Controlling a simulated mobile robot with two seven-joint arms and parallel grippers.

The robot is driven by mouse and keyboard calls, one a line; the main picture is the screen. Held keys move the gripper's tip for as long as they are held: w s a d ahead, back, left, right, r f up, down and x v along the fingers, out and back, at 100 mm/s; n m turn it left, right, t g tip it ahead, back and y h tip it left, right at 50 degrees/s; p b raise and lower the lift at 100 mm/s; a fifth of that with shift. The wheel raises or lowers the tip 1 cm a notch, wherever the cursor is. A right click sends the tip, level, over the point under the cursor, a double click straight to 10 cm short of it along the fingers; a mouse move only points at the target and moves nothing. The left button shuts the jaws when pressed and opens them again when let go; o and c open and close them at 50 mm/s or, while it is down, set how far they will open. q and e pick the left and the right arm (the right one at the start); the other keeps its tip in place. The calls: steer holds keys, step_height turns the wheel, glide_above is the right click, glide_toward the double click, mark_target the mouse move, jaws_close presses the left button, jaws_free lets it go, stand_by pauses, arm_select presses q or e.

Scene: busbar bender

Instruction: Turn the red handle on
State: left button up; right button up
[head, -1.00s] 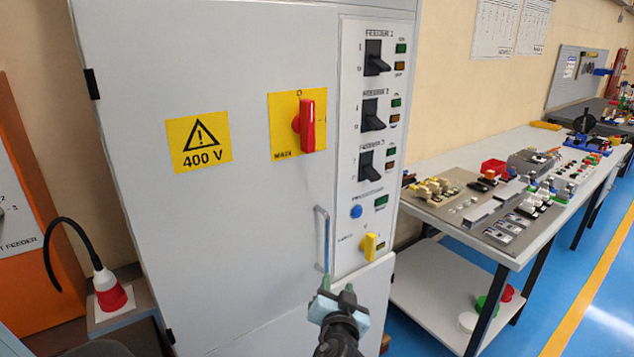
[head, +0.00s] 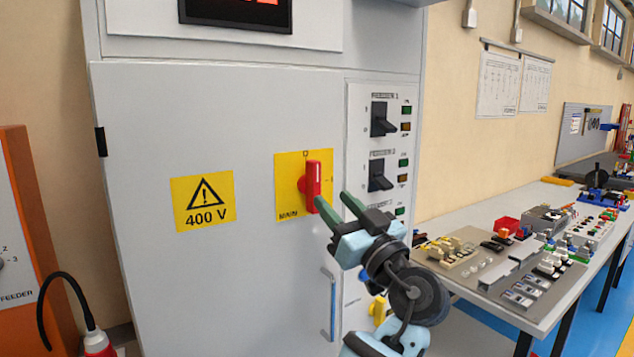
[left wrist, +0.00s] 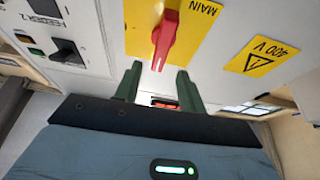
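The red handle (head: 313,186) sits upright on a yellow plate marked MAIN (head: 288,205) on the grey cabinet door. My left gripper (head: 334,203) is just below and to the right of the handle in the head view, with its green fingers apart. In the left wrist view the red handle (left wrist: 165,38) lies just beyond and between the two open fingertips (left wrist: 160,72), with nothing held. I cannot tell whether a finger touches it. My right gripper is not in view.
Black feeder switches (head: 383,120) line the panel right of the handle. A door pull (head: 328,305) and a yellow knob (head: 378,310) are below, the knob partly behind my arm. A 400 V sign (head: 203,201) is to the left. A workbench (head: 545,310) with parts stands at right.

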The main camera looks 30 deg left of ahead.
mark_target(318, 183)
arm_select(q)
steer(key=p+x, duration=0.1)
steer(key=x, duration=0.5)
steer(key=shift+r+p, duration=0.2)
steer(key=shift+p, duration=0.2)
steer(key=shift+w+a, duration=0.1)
steer(key=shift+a, duration=0.3)
steer(key=shift+w, duration=0.1)
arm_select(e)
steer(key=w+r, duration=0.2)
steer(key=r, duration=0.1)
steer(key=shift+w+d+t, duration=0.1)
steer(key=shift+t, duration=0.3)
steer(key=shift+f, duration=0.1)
arm_select(q)
jaws_close()
steer(key=shift+f, duration=0.1)
